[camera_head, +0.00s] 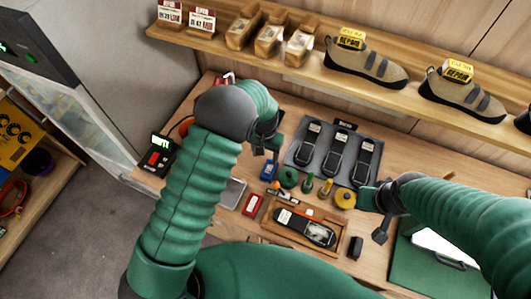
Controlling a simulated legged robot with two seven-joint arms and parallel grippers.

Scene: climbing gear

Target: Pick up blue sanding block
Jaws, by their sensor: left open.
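The blue sanding block (269,169) lies on the wooden workbench, just left of the grey mat. My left gripper (267,146) is open and empty, a little above the block in the picture, with its fingers pointing down toward it. A gap shows between the fingertips and the block. My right gripper (372,216) is at the right, beside the wooden tray, with its fingers spread apart and nothing seen between them.
A grey mat (292,158) holds dark shoe soles. Green and yellow round items (345,199), a red block (253,204) and a wooden tray (268,238) with a shoe part crowd the bench. A shelf (300,64) with shoes (365,68) runs above. A green clipboard (412,262) lies at right.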

